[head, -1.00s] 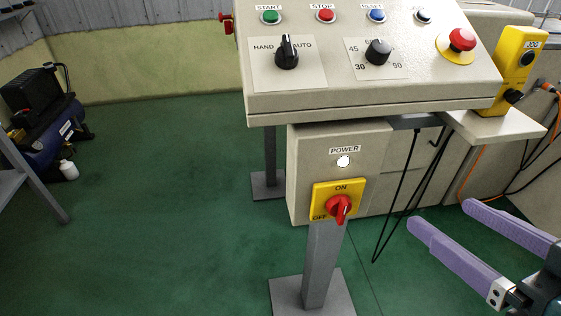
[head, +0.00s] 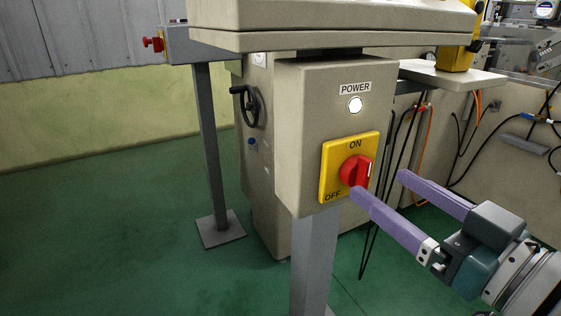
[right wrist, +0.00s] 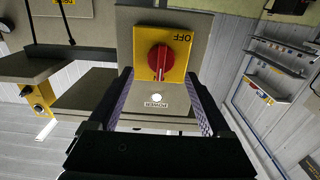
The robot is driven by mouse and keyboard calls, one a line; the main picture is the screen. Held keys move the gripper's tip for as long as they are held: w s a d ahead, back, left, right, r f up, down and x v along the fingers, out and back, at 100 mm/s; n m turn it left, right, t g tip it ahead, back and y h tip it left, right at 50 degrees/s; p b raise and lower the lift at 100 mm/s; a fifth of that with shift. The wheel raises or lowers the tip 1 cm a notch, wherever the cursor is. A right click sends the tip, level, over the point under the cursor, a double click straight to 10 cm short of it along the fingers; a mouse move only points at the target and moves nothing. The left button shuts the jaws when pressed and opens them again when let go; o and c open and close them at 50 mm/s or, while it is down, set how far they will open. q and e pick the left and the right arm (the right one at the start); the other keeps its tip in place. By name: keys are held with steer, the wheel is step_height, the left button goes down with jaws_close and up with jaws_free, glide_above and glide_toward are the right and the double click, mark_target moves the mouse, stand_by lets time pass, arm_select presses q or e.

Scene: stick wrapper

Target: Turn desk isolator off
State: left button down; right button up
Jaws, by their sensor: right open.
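The desk isolator is a red rotary knob (head: 355,171) on a yellow plate (head: 333,160) marked ON at the top and OFF at the lower left. The plate is on the front of a beige box below the desk. In the right wrist view the picture is upside down, and the knob (right wrist: 160,57) has its white-marked end towards the POWER label, the ON side. The POWER lamp (head: 355,104) is lit white. My right gripper (head: 378,184) is open, its purple fingers reaching towards the knob from the lower right; nothing is between them. My left gripper is out of view.
The desk's underside (head: 330,40) overhangs the box. A grey post (head: 315,255) stands below it. Black cables (head: 385,190) hang right of the box, behind the fingers. A black handwheel (head: 247,106) is at the left. Green floor (head: 120,220) is clear at the left.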

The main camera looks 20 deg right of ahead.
mark_target(368, 176)
steer(key=shift+w+a, duration=0.2)
steer(key=shift+w, duration=1.65)
jaws_close()
